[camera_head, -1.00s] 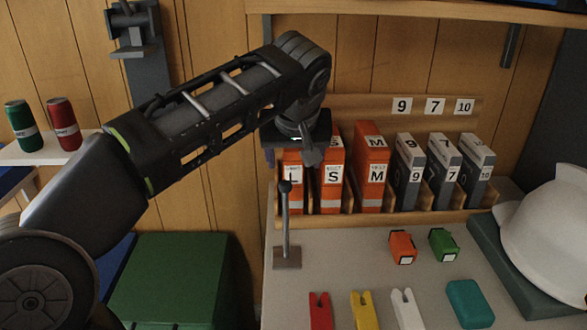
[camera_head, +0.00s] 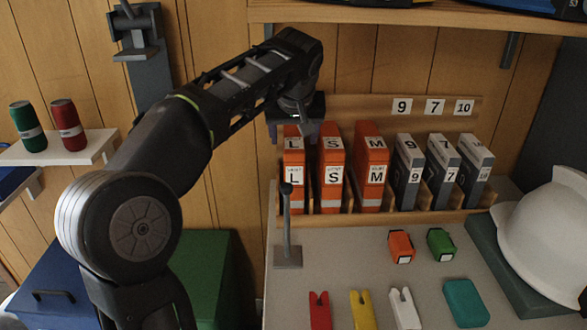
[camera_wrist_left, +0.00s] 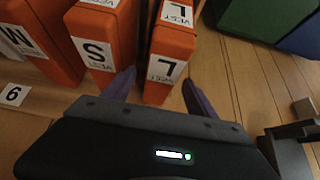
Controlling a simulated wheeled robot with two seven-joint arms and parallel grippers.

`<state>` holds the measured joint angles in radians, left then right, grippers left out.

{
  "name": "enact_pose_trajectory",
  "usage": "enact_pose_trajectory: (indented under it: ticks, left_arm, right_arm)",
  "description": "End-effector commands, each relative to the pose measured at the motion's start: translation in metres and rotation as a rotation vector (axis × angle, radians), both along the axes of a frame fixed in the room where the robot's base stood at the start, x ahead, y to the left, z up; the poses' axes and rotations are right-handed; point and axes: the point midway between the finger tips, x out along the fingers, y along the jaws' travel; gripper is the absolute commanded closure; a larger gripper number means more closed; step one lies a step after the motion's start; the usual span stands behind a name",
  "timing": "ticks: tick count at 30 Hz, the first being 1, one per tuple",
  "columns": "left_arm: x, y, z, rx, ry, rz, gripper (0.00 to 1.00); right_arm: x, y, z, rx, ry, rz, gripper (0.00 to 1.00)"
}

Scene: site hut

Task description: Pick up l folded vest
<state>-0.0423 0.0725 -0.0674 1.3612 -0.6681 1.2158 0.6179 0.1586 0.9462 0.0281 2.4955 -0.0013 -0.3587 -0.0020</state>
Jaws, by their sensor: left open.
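The L folded vest (camera_head: 293,189) is an orange upright pack with a white L label, in the leftmost slot of the wooden rack. My left gripper (camera_head: 301,128) is at its top and back, in front of the wood panel. In the left wrist view the L vest (camera_wrist_left: 168,55) lies between the two open fingers of the left gripper (camera_wrist_left: 158,92), one on each side of it. I cannot tell whether the fingers touch it. The S vest (camera_head: 331,170) stands close to its right in the head view. My right gripper is not in view.
The M vest (camera_head: 371,170) and several grey packs (camera_head: 408,175) fill the rack (camera_head: 400,218) to the right. A thin metal post (camera_head: 287,230) stands in front of the L vest. A shelf (camera_head: 400,14) hangs above. A white helmet (camera_head: 550,225) is at the right.

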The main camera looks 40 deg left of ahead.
Motion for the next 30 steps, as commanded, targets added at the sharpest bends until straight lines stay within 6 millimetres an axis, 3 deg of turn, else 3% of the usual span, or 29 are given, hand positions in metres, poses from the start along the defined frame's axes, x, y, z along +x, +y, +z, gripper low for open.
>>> enact_pose_trajectory:
  ticks: [11,30]
  left_arm:
    - [0.023,0.018,-0.041,0.0,0.001,0.002,0.34]
    - [0.024,0.019,-0.042,0.0,0.0,0.001,0.34]
  right_arm:
    - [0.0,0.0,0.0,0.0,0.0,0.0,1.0]
    - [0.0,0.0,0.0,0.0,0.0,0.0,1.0]
